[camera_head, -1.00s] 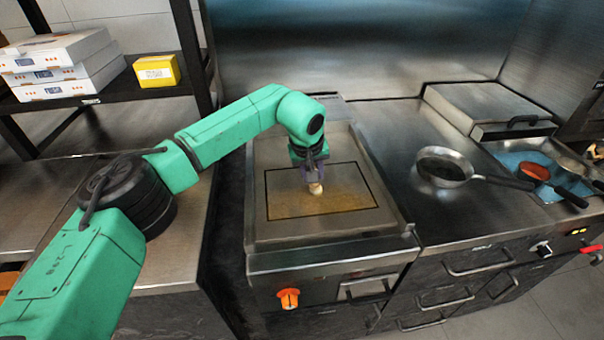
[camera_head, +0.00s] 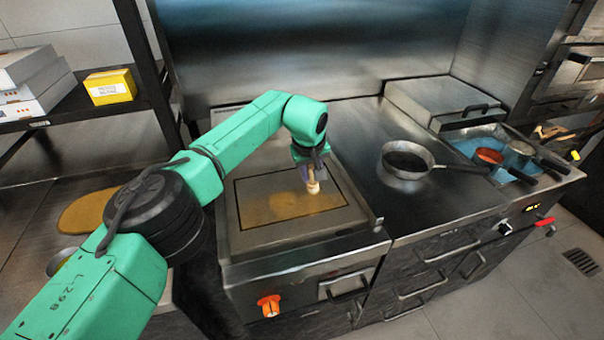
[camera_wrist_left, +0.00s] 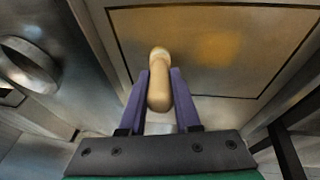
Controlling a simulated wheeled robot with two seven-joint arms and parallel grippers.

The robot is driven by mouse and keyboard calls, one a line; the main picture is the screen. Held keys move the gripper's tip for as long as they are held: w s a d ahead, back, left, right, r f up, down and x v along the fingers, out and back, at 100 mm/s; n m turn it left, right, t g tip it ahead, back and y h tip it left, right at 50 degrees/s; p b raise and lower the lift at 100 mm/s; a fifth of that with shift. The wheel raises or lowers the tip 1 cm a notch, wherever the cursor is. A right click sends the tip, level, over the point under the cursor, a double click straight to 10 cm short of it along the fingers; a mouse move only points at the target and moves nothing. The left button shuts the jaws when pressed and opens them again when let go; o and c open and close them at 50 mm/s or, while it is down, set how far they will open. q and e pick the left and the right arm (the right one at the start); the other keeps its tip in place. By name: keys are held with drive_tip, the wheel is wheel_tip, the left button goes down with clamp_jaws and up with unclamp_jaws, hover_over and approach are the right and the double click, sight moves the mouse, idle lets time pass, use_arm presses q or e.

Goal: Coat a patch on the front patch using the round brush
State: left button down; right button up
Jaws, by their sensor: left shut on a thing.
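The round brush (camera_head: 314,187) has a pale wooden handle; it also shows in the wrist view (camera_wrist_left: 160,94). My left gripper (camera_head: 306,174) is shut on it, with purple fingers on both sides of the handle in the wrist view (camera_wrist_left: 159,84). The brush is over the right part of a black-outlined rectangle, the front patch (camera_head: 262,188), on the steel griddle. A yellowish-brown coat (camera_head: 290,206) covers much of the nearer part of this patch, and the far part looks barer. The bristles are hidden, so contact cannot be told. My right gripper is out of view.
A frying pan (camera_head: 405,172) stands on the counter right of the griddle. Beyond it are a lidded steel box (camera_head: 440,100) and a blue-lined basin (camera_head: 470,148) with utensils. A yellow box (camera_head: 110,86) and white boxes (camera_head: 35,85) sit on the left shelf.

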use_arm(q)
drive_tip(key=shift+w+a+r, duration=0.1)
drive_tip(key=shift+w, duration=0.6)
drive_tip(key=shift+w+a, duration=0.1)
drive_tip(key=shift+a, duration=0.2)
drive_tip(key=shift+s+a, duration=1)
drive_tip(key=shift+a, duration=2.95)
drive_tip(key=shift+s+a, duration=1)
drive_tip(key=shift+a, duration=2.9)
drive_tip(key=shift+s+a, duration=1)
drive_tip(key=shift+a, duration=2.95)
drive_tip(key=shift+s+a, duration=0.7)
drive_tip(key=shift+a, duration=1.35)
drive_tip(key=shift+w+d+p, duration=0.2)
drive_tip(key=shift+w+d, duration=0.45)
drive_tip(key=shift+d, duration=0.15)
drive_tip(key=shift+w+d+p, duration=0.2)
drive_tip(key=shift+w+d, duration=0.4)
drive_tip(key=shift+d, duration=0.2)
drive_tip(key=w+d, duration=0.3)
drive_tip(key=d, duration=0.7)
drive_tip(key=w+d, duration=0.4)
drive_tip(key=d, duration=0.6)
drive_tip(key=shift+d+r, duration=0.2)
drive_tip(key=shift+r, duration=0.05)
